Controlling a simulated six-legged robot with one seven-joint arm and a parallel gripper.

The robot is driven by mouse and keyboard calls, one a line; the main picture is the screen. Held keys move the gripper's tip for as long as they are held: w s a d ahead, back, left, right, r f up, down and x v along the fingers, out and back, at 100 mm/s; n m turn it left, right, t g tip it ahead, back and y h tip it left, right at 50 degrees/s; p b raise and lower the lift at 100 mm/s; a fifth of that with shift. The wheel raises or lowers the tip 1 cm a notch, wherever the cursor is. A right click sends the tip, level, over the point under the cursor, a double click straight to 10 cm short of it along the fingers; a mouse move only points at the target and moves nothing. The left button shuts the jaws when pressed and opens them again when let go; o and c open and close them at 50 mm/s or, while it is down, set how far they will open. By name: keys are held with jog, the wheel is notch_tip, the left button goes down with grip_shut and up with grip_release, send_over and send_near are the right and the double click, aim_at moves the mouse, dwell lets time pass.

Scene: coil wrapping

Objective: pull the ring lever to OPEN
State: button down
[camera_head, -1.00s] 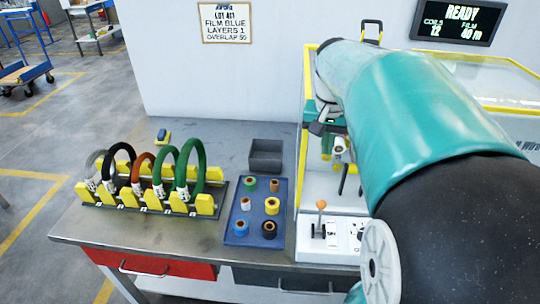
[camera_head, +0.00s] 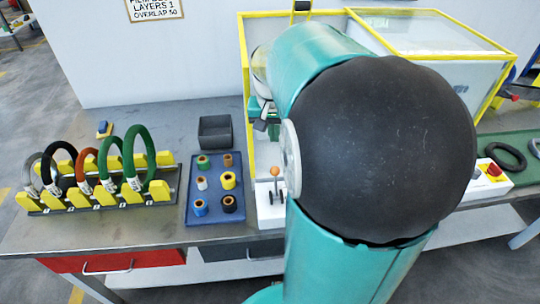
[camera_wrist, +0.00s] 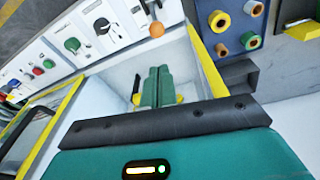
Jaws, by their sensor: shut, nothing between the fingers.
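A lever with an orange ball knob (camera_head: 275,172) stands on the white control panel at the front of the yellow-framed machine. In the wrist view the lever's orange knob (camera_wrist: 156,30) is near the top, beyond my fingertips. My gripper (camera_wrist: 157,70) is shut, its two green fingers side by side with nothing between them. It is apart from the knob, inside or over the machine's yellow frame; I cannot tell which. In the head view my arm hides most of the gripper and part of the panel. The panel lettering is too small to read.
A blue tray (camera_head: 197,211) of film rolls, a grey bin (camera_head: 215,131) and a rack of coils (camera_head: 100,195) stand left of the machine. The machine's yellow frame (camera_head: 243,70) and clear panels are close around my arm. A red button box (camera_head: 492,172) is at right.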

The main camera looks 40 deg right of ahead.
send_near(275, 181)
jog(key=w+d+f, duration=0.4)
jog(key=f, duration=0.2)
jog(key=shift+s+r, duration=0.1)
jog(key=shift+r, duration=0.15)
